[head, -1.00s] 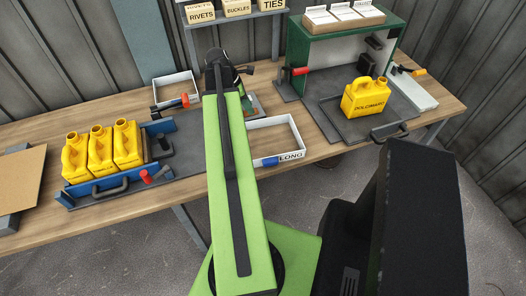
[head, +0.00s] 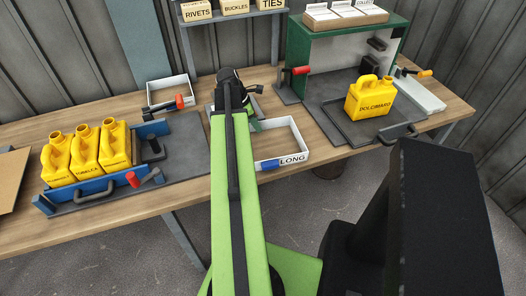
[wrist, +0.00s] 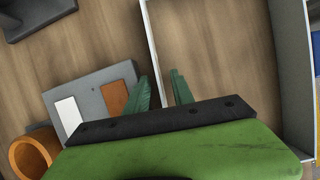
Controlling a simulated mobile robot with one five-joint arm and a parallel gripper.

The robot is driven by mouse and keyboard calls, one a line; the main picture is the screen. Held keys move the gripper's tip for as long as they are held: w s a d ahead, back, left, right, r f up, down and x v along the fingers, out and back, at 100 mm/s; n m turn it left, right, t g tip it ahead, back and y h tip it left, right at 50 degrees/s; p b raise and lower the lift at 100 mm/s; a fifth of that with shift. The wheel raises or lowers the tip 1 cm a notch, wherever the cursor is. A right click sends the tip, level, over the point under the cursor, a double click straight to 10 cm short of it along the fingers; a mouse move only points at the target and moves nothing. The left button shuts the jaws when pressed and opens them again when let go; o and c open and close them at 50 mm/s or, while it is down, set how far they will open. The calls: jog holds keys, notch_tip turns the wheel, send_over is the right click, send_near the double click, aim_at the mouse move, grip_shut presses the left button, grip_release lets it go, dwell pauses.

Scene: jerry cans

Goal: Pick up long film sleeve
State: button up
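I cannot make out a long film sleeve for certain in either view. A white open tray (head: 303,140) marked LONG stands on the bench, with a small blue piece (head: 268,165) at its front wall. The inside of the tray that shows looks bare.
A grey plate (wrist: 92,97) with white and brown patches and an orange ring (wrist: 32,152) lie beside the tray. Yellow jerry cans (head: 86,152) stand in a blue fixture on the left. Another can (head: 371,97) stands on a dark tray at right. A small white bin (head: 171,91) sits behind.

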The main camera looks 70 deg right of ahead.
jog(key=shift+c, duration=0.4)
grip_shut()
dwell(0.9)
